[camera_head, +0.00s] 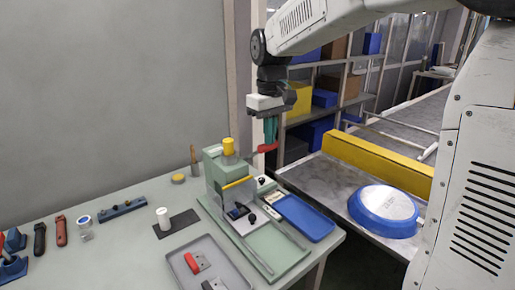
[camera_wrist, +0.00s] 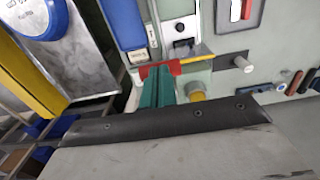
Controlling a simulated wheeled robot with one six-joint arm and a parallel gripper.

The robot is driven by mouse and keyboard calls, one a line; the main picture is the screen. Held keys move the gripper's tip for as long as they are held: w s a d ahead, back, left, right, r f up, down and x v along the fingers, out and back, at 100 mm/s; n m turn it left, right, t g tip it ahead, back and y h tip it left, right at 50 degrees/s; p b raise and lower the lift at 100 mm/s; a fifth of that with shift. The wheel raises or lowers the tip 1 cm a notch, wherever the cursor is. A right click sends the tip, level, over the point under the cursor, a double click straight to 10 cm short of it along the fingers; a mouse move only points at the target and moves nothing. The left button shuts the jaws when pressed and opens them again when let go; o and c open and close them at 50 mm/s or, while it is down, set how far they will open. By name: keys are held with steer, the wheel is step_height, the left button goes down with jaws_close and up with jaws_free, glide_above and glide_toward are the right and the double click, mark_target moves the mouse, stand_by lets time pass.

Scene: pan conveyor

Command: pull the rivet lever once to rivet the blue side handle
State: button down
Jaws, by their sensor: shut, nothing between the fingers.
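The green rivet press (camera_head: 215,168) stands on the bench with a yellow cap (camera_head: 228,146) on top. A red grip (camera_head: 264,148), apparently the rivet lever's, sticks out at the press's upper right. My gripper (camera_head: 271,140) points down at this grip, its teal fingers together. In the wrist view the closed fingers (camera_wrist: 158,84) overlap the red grip (camera_wrist: 190,66), which shows on both sides of them; I cannot tell whether they touch it. A small dark-blue part (camera_head: 238,211) sits low in the press, perhaps the side handle; it is partly hidden.
A blue tray (camera_head: 305,218) lies right of the press. A blue pan (camera_head: 385,210) rests on the metal conveyor (camera_head: 340,178), before a yellow rail (camera_head: 378,163). A grey tray (camera_head: 230,272) holding a red handle (camera_head: 197,262) is at the bench front. Shelves stand behind.

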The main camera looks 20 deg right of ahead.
steer(key=f, duration=0.4)
steer(key=shift+s+d+f, duration=0.1)
steer(key=shift+s+f, duration=0.1)
steer(key=shift+s, duration=0.2)
stand_by(0.4)
steer(key=shift+s+d+f, duration=0.1)
steer(key=shift+s+f, duration=0.25)
steer(key=shift+f, duration=0.5)
steer(key=shift+s+d+f, duration=0.15)
steer(key=shift+s+f, duration=0.2)
steer(key=shift+f, duration=0.45)
steer(key=shift+s+d+f, duration=0.1)
steer(key=shift+s+f, duration=0.25)
steer(key=shift+f, duration=0.5)
step_height(320, 180, up, 18)
steer(key=s, duration=0.1)
steer(key=shift+s+d, duration=0.15)
steer(key=shift+d, duration=0.05)
stand_by(0.9)
steer(key=shift+f, duration=0.1)
